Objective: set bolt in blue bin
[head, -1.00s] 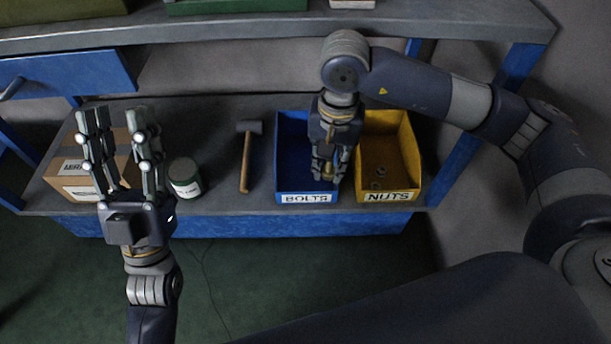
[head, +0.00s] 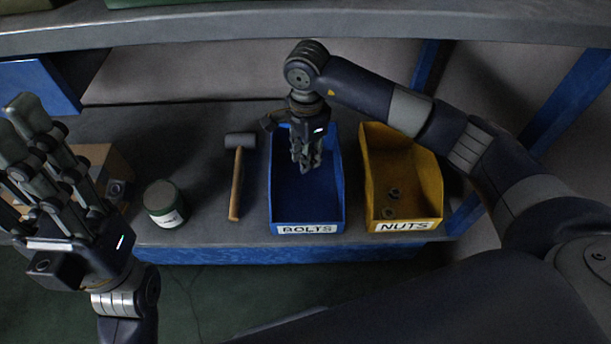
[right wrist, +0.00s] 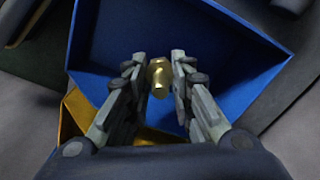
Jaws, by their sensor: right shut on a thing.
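The blue bin (head: 278,205), labelled BOLTS, stands open on the bench shelf. My right gripper (head: 307,168) points down over the back part of this bin. In the right wrist view its fingers are shut on a brass-coloured bolt (right wrist: 159,78), with the blue bin (right wrist: 215,42) behind it. In the head view I cannot make out the bolt between the fingers. I cannot tell how far the bolt is above the bin floor. My left gripper (head: 40,140) is at the far left, its fingers extended and apart, away from the bin.
A yellow bin (head: 432,190) labelled NUTS, with a few nuts inside, stands right of the blue bin. A hammer (head: 236,185), a green-and-white can (head: 164,203) and a cardboard box (head: 108,160) are to the left. An upper shelf (head: 200,30) overhangs the back.

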